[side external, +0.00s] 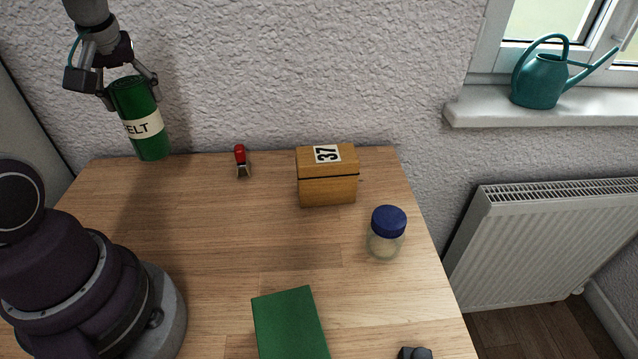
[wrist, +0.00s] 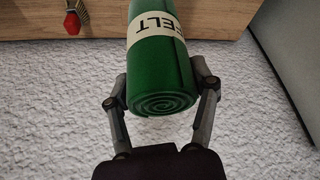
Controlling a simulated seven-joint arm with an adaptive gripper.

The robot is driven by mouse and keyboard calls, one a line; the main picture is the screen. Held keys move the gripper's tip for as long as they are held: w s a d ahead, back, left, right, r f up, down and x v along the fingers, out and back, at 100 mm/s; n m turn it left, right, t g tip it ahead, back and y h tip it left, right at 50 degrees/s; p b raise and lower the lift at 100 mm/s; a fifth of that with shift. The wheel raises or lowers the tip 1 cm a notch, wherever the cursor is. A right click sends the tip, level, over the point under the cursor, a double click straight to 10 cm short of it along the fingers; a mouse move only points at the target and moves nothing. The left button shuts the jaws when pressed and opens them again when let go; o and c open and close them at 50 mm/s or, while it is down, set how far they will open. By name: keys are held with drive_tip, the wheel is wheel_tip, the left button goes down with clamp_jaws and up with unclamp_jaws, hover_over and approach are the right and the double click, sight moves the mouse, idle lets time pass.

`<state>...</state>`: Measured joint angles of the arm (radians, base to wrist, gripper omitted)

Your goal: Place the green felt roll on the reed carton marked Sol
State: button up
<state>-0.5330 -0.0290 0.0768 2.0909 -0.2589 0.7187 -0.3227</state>
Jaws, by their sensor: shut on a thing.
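The green felt roll (side external: 147,110) has a cream band lettered "FELT". My gripper (side external: 131,90) is shut on its upper part at the back left in the side view, with the roll nearly upright and slightly tilted. It appears held up near the table's back edge; the exact gap below it is hard to tell. In the wrist view, the roll (wrist: 160,75) sits between the two fingers (wrist: 160,92), its spiral end toward the camera. No carton with a readable "Sol" mark shows. A plain green box (side external: 288,325) is cut off at the bottom edge; no lettering shows on it.
A wooden box (side external: 327,190) marked "37" stands at the back right of the table (side external: 220,235). A blue-lidded jar (side external: 387,235) stands at right. A dark object (side external: 415,353) is cut off below. The table's middle is clear.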

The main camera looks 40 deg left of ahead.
drive_tip(key=w+d+m, duration=0.2)
drive_tip(key=d, duration=0.2)
drive_tip(key=w+d+r+m+t+h, duration=0.1)
drive_tip(key=w+d+m, duration=0.1)
drive_tip(key=d, duration=0.2)
drive_tip(key=w+d+r+m+t+h, duration=0.1)
drive_tip(key=w+d+m, duration=0.1)
drive_tip(key=d, duration=0.3)
drive_tip(key=shift+w+m, duration=0.15)
drive_tip(key=shift+m, duration=0.25)
drive_tip(key=s+d+r+m+h, duration=0.1)
drive_tip(key=s+d+m+h, duration=0.1)
drive_tip(key=s+d+m, duration=0.45)
drive_tip(key=s+d+r+m+h, duration=0.1)
drive_tip(key=d+m, duration=0.2)
drive_tip(key=d, duration=0.6)
drive_tip(key=s+d+r+m+h, duration=0.2)
drive_tip(key=s+d+m, duration=0.15)
drive_tip(key=d, duration=0.45)
drive_tip(key=shift+m, duration=0.7)
drive_tip(key=f, duration=0.8)
drive_tip(key=shift+s+d+f, duration=0.15)
drive_tip(key=shift+s+d, duration=0.1)
drive_tip(key=shift+d, duration=0.1)
